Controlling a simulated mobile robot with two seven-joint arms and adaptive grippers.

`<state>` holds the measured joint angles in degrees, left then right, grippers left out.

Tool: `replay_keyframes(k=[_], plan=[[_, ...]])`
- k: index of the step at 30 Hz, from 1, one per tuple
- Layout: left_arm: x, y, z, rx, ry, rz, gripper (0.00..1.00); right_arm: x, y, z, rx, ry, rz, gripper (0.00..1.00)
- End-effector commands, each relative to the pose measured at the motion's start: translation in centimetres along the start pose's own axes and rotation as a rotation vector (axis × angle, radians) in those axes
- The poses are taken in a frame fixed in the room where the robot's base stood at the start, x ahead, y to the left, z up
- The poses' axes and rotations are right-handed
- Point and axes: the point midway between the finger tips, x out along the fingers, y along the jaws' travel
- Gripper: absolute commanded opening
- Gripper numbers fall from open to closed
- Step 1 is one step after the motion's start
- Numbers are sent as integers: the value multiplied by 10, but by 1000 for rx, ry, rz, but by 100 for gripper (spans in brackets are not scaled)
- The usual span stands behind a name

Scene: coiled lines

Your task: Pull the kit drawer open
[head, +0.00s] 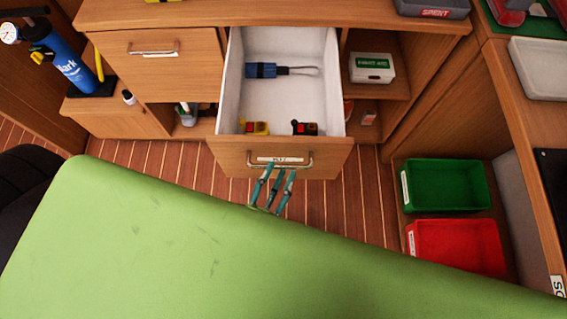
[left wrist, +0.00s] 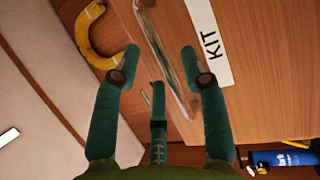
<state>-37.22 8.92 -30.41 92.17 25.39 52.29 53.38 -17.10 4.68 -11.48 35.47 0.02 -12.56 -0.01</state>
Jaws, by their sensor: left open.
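The kit drawer (head: 232,154) stands pulled well out of the wooden cabinet, its white inside showing. Its front has a metal bar handle (head: 311,162) and a pale label, which reads KIT in the left wrist view (left wrist: 210,40). My left gripper (head: 279,172), with teal fingers, is at the handle. In the left wrist view its fingers (left wrist: 160,68) are spread apart, with the handle bar (left wrist: 165,55) between them. I cannot tell whether any finger touches the bar. My right gripper is not in view.
In the drawer lie a blue looped tool (head: 262,70), a yellow-and-black item (head: 255,128) and a red-and-black item (head: 304,128). A shut drawer (head: 150,75) is at left. A green bin (head: 447,186) and a red bin (head: 455,246) stand at right. A blue cylinder (head: 72,68) stands far left.

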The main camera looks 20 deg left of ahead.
Motion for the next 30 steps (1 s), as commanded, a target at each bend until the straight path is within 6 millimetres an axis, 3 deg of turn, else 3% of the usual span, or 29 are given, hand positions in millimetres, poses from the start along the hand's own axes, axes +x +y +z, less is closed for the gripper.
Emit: replay_keyframes(k=[6,12,18,30], plan=[[-50,-1,0,0,-3,-5,43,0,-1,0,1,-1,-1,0],[-80,0,0,0,-2,-3,43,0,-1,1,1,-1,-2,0],[-90,0,0,0,-1,0,43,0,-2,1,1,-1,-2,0],[-90,0,0,0,0,0,43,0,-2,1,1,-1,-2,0]])
